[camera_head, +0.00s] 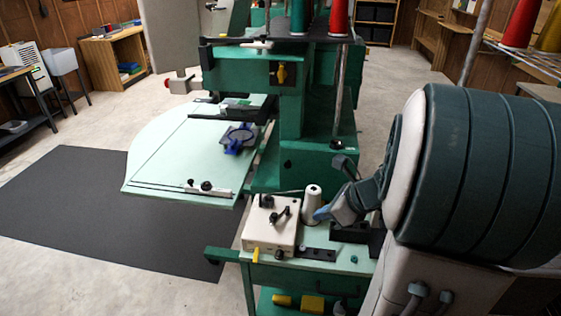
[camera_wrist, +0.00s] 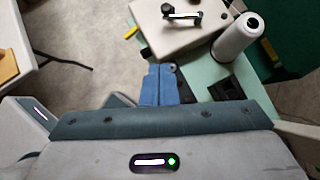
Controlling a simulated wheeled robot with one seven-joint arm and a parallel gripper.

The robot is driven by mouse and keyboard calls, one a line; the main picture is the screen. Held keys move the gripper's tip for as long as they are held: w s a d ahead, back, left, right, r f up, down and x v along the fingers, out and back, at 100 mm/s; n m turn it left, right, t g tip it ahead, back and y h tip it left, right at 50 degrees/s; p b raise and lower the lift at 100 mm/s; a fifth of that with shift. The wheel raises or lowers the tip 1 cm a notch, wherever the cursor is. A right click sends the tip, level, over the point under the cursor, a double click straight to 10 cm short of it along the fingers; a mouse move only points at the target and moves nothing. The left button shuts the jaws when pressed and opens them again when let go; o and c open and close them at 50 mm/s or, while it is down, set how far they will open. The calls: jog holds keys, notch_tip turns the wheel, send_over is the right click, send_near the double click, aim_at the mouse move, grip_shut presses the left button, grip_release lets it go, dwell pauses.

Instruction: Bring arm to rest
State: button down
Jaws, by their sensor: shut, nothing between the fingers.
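My gripper (camera_head: 322,213) shows in the head view at the end of my arm, which comes in from the right. It hangs over the right part of a small green side table (camera_head: 345,268), just right of a white thread cone (camera_head: 312,203). In the wrist view my gripper's blue fingers (camera_wrist: 160,84) lie together, shut and empty. The thread cone (camera_wrist: 237,38) stands upright to their right there, and a cream box with a black handle (camera_wrist: 180,22) is above them. Whether the fingers touch anything is hard to tell.
A green machine (camera_head: 305,120) with a pale worktable (camera_head: 175,150) stands behind the side table. The cream box (camera_head: 270,222) and a black holder (camera_head: 350,230) sit close to my gripper. A dark mat (camera_head: 90,210) covers open floor at left.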

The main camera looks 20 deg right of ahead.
jog(key=s+a+r+n+g+h, duration=0.1)
jog(key=s+a+n, duration=0.4)
jog(key=n, duration=0.9)
jog(key=s+a+r+n+g+h, duration=0.2)
jog(key=s+a+n, duration=0.4)
jog(key=n, duration=0.8)
jog(key=shift+s+r+h, duration=0.45)
jog(key=shift+r+h, duration=0.05)
jog(key=shift+h, duration=0.6)
jog(key=shift+a, duration=0.1)
